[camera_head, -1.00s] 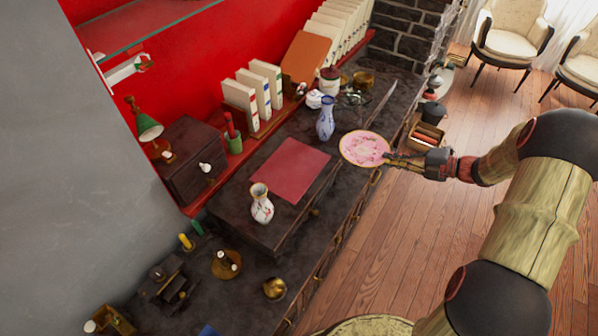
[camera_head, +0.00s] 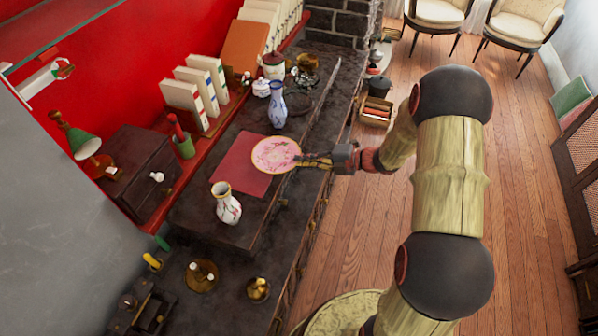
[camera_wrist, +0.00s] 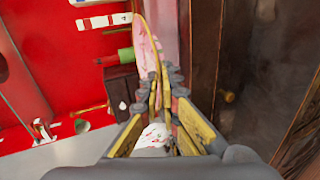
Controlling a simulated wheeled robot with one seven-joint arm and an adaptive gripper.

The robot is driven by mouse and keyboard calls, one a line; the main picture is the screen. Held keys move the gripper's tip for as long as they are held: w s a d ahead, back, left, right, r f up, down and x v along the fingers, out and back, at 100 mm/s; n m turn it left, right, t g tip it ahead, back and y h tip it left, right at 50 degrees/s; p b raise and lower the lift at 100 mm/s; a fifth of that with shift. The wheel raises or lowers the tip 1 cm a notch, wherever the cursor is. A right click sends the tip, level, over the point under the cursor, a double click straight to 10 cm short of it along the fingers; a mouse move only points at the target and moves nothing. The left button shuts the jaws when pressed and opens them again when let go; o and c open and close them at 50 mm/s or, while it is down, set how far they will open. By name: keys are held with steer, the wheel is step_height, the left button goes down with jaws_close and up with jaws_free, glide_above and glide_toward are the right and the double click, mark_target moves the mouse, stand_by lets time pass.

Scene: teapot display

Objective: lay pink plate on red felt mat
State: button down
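The pink plate (camera_head: 276,154) has a gold rim and a floral pattern. My gripper (camera_head: 304,161) is shut on its right edge in the head view. The plate appears over the right part of the red felt mat (camera_head: 232,166), and I cannot tell how high above it. In the wrist view the plate (camera_wrist: 146,52) is seen nearly edge-on between the fingers of my gripper (camera_wrist: 160,85). The mat lies flat on a dark wooden stand, and its right part is hidden behind the plate.
A white floral vase (camera_head: 227,207) stands at the mat's near edge. A blue and white vase (camera_head: 277,105) stands behind the plate. Books (camera_head: 195,95) and a green cup (camera_head: 184,146) line the red shelf. A small brass pot (camera_head: 258,289) sits at the front.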

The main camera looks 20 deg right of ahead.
steer(key=shift+a+f, duration=0.35)
steer(key=shift+f, duration=0.05)
steer(key=f+b, duration=0.2)
steer(key=f, duration=0.1)
steer(key=shift+a+f, duration=0.2)
steer(key=shift+f, duration=0.05)
steer(key=c, duration=2.5)
jaws_free()
steer(key=shift+f, duration=0.1)
steer(key=o, duration=0.5)
steer(key=shift+c, duration=0.2)
